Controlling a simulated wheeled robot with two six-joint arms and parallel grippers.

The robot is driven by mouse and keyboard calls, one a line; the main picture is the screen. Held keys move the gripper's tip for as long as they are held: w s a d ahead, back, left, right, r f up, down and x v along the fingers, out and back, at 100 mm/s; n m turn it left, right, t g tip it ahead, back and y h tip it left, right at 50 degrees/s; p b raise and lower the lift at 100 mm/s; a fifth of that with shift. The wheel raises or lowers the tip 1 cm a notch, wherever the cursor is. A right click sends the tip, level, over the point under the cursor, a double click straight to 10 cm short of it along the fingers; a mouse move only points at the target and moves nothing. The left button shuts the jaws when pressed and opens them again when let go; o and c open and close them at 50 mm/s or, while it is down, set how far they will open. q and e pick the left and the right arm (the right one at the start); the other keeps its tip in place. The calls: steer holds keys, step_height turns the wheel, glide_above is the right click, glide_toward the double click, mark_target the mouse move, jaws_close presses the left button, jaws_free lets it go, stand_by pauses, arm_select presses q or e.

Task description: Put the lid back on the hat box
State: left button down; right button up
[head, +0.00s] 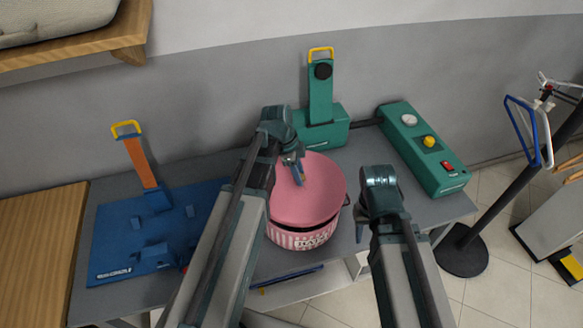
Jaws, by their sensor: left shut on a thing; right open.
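The hat box (300,239) stands on the grey table, with pink and white striped walls and a dark-lettered label. The round pink lid (318,192) is over its top, and a dark band shows between the lid's near edge and the striped wall. My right gripper (361,222) is open and empty, just right of the box.
A blue device (125,240) with an orange lever stands on the left of the grey table (284,268). A green press (321,112) and a green control box (424,150) stand behind and right. A dark pole stand (467,250) is beyond the table's right edge.

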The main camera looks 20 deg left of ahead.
arm_select(q)
step_height(320, 180, up, 2)
steer(key=shift+r+p, duration=0.25)
steer(key=shift+p, duration=0.5)
steer(key=shift+f+b, duration=3.4)
steer(key=shift+f, duration=0.05)
arm_select(e)
steer(key=shift+f, duration=2.15)
arm_select(q)
steer(key=shift+f, duration=0.15)
arm_select(e)
steer(key=shift+f, duration=0.15)
arm_select(q)
jaws_free()
steer(key=shift+r+p, duration=3.4)
steer(key=shift+r, duration=0.2)
arm_select(e)
step_height(320, 180, up, 7)
